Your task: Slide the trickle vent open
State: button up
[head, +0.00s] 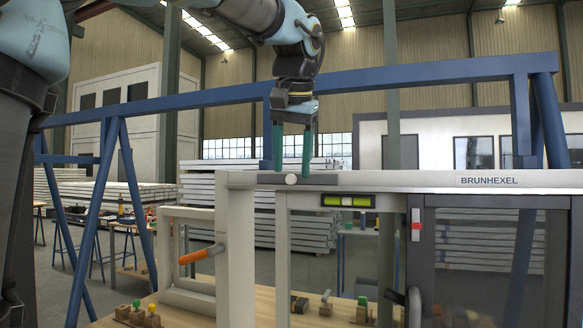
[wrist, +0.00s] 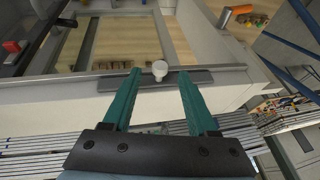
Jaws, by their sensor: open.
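In the wrist view the knob (wrist: 159,69) stands out from the dark strip (wrist: 200,77). My gripper (head: 291,170) is open, its two green fingers pointing down at the rail. In the wrist view the fingertips (wrist: 160,74) stand on either side of the knob, with a gap visible on both sides. Nothing is held.
The top rail (head: 420,182) runs right, marked BRUNHEXEL. A spirit level (head: 348,201) sits just below it. An orange handle (head: 200,254) sticks out from the lower left sash. A wooden bench (head: 180,312) with small blocks lies below. A blue beam (head: 420,75) crosses behind my gripper.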

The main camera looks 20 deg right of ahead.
jog(key=shift+x, duration=0.8)
grip_shut()
jog(key=shift+s+d, duration=0.1)
dwell(0.9)
